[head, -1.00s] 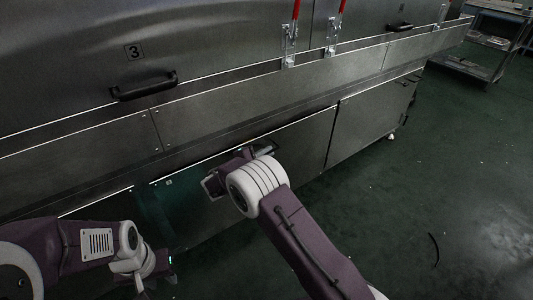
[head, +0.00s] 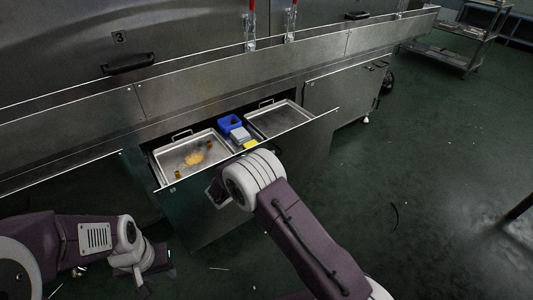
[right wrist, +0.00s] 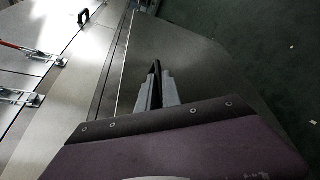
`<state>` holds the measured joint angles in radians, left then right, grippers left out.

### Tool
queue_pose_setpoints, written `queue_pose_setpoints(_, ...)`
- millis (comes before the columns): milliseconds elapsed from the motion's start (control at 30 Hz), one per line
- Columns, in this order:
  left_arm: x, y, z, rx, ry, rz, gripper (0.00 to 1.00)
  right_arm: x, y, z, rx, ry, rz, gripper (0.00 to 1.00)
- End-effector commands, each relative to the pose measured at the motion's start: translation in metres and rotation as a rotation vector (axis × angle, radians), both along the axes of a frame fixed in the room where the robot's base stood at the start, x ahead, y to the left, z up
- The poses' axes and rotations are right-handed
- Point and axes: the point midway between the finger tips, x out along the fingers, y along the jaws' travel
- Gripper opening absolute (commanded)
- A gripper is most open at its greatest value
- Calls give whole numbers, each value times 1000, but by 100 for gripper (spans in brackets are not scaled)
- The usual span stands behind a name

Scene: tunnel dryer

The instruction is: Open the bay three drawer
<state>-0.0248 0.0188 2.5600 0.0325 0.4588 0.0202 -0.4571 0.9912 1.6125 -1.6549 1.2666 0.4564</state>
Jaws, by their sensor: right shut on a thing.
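The bay three drawer (head: 307,150) is a steel drawer low in the machine below the panel marked 3, and it stands pulled out with its contents showing. My right gripper (right wrist: 160,87) is shut on the drawer's dark handle (right wrist: 157,70) in the right wrist view. In the head view my right wrist hides the handle and most of that gripper. My left gripper (head: 150,272) hangs low at the left, apart from the drawer; its fingers are too dark and small to judge.
Inside the drawer are two metal trays, the left tray (head: 163,158) holding orange-brown bits, a blue bin (head: 229,123), a pale box (head: 240,134) and a yellow item (head: 250,144). A shelf cart (head: 465,45) stands at the back right. The green floor at right is mostly clear.

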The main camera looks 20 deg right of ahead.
Motion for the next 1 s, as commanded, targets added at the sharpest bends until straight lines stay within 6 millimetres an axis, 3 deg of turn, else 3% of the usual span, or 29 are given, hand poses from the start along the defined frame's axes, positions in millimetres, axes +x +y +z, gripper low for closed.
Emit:
queue_pose_setpoints(233, 0, 0, 4, 0, 0, 0, 36, -11, -4, 0, 1, 0, 1, 0)
queue_pose_setpoints(633, 0, 0, 4, 0, 0, 0, 36, -13, -4, -1, 1, 0, 2, 0)
queue_pose_setpoints(700, 0, 0, 4, 0, 0, 0, 36, -13, -4, -1, 1, 0, 2, 18)
queue_pose_setpoints(1000, 0, 0, 5, 0, 0, 0, 36, -13, -3, 1, 0, 0, 2, 18)
